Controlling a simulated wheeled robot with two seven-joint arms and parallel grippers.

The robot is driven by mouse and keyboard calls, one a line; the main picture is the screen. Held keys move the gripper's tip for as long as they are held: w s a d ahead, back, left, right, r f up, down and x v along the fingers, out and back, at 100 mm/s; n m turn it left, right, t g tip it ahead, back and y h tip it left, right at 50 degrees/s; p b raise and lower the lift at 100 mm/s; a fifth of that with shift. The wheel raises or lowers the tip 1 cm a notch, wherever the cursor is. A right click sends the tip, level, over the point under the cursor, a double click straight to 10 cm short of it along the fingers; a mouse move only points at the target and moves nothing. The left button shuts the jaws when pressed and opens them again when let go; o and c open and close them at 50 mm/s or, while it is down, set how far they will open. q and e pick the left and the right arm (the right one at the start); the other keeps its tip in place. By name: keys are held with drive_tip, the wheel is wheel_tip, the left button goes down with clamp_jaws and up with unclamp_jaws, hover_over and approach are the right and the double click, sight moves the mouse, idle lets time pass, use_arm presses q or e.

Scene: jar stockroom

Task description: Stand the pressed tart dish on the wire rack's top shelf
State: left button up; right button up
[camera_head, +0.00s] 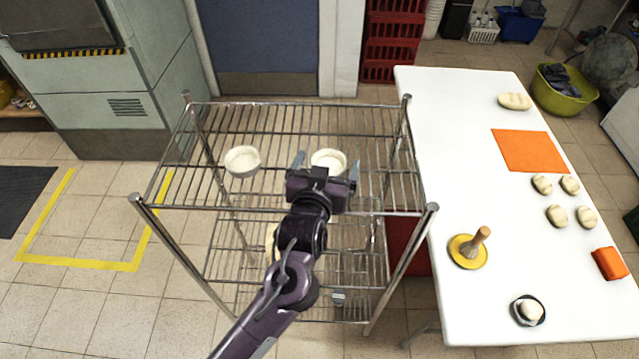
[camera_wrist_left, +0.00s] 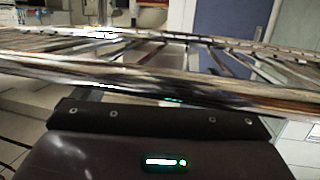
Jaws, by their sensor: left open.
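The wire rack's top shelf (camera_head: 280,118) holds two round white dishes with pale, smooth fillings. One dish (camera_head: 242,161) stands on the left part of the shelf. The other dish (camera_head: 329,158) is on the right part, with its near side hidden by my left gripper (camera_head: 327,165). My left gripper is open, with one finger on each side of that right dish; I cannot tell whether they touch. In the left wrist view, the shelf's metal bars (camera_wrist_left: 200,90) run close in front of the dark gripper body, and no dish shows there. My right gripper is not in view.
A white table (camera_head: 455,150) to the right bears an orange mat (camera_head: 530,150), several dough pieces (camera_head: 557,215), a wooden-handled tool (camera_head: 476,243) on a yellow disc, a small dark dish (camera_head: 528,310) and an orange block (camera_head: 610,263).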

use_arm(q)
drive_tip(key=b+v, duration=0.1)
drive_tip(key=v, duration=0.9)
drive_tip(key=shift+b, duration=0.35)
drive_tip(key=shift+s, duration=0.15)
